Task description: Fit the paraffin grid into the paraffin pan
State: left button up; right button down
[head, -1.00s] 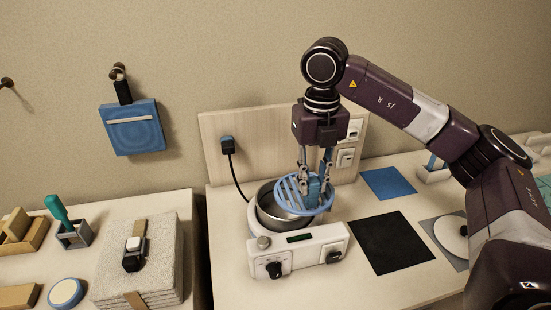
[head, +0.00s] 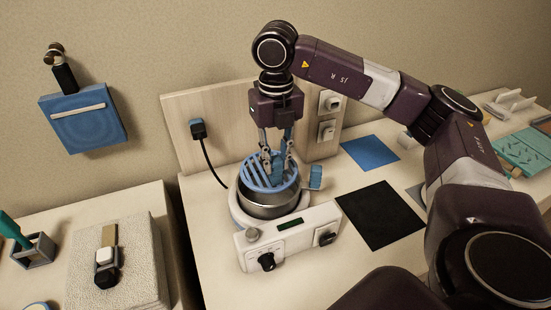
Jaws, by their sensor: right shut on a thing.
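The paraffin grid (head: 256,172) is a round blue slatted disc at the mouth of the paraffin pan. The paraffin pan (head: 269,202) is a round steel bowl seated in the white warmer (head: 290,237). My right gripper (head: 277,163) points down over the pan and is shut on the grid's blue upright part. The grid covers much of the opening and looks slightly tilted. I cannot tell whether its rim rests on the pan all round; the fingers hide part of it. A blue tab (head: 315,176) sticks out at the pan's right side. My left gripper is not in view.
A wooden backboard (head: 180,125) with sockets stands behind the warmer, and a black cord hangs from a plug (head: 198,130). A blue mat (head: 369,152) and a black mat (head: 380,214) lie to the right. A towel stack (head: 135,265) is on the left table, across a gap.

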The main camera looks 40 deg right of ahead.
aim_at(276, 176)
jog(key=shift+w+f+b, duration=0.1)
jog(key=shift+f+b, duration=0.5)
jog(key=shift+f, duration=0.25)
jog(key=shift+f+b, duration=0.3)
jog(key=shift+f, duration=0.05)
jog(key=shift+f+b, duration=0.8)
jog(key=shift+f, duration=0.25)
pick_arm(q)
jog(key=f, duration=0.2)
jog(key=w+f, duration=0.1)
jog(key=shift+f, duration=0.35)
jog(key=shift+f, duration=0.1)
pick_arm(e)
jog(key=shift+f, duration=0.15)
pick_arm(q)
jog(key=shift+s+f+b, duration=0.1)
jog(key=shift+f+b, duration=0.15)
jog(key=shift+b, duration=0.15)
pick_arm(e)
jog(key=shift+f, duration=0.3)
pick_arm(q)
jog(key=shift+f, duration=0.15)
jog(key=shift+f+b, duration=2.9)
jog(key=shift+b, duration=0.15)
pick_arm(e)
jog(key=shift+f, duration=3.75)
